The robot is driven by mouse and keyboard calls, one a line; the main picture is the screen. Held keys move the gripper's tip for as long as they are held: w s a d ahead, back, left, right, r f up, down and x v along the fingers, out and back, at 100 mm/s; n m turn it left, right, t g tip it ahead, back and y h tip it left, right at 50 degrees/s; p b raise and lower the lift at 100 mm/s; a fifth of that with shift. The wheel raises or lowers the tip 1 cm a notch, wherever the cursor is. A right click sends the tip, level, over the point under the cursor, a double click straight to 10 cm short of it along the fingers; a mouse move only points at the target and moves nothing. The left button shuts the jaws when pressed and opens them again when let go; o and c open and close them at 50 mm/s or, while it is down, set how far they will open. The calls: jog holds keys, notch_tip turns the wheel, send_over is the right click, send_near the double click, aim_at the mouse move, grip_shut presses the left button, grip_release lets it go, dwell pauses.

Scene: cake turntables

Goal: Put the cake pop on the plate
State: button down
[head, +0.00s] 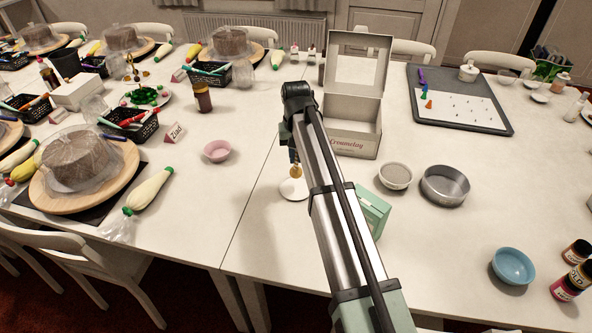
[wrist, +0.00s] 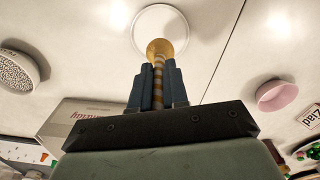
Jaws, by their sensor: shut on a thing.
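The cake pop, a golden ball on a striped stick, shows in the wrist view (wrist: 159,50) and as a small golden shape in the head view (head: 295,171). My gripper (wrist: 158,82) is shut on its striped stick, with the ball pointing away from the fingers. In the head view my gripper (head: 294,158) is partly hidden behind my arm. The white plate (head: 293,189) lies on the table just below the cake pop. In the wrist view the ball overlaps the near part of the plate (wrist: 176,14). I cannot tell whether the ball touches it.
A pink bowl (head: 217,151) stands to the left. An open cake box (head: 355,125) stands behind to the right. A speckled bowl (head: 395,176), a metal pan (head: 445,186) and a green box (head: 372,213) are right of my arm. The table front left of my arm is clear.

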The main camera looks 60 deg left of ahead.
aim_at(296, 168)
jog(key=shift+f, duration=2.75)
jog(key=shift+f, duration=0.1)
jog(key=c, duration=1.1)
grip_release()
notch_tip(296, 168, up, 12)
jog(key=shift+r, duration=0.15)
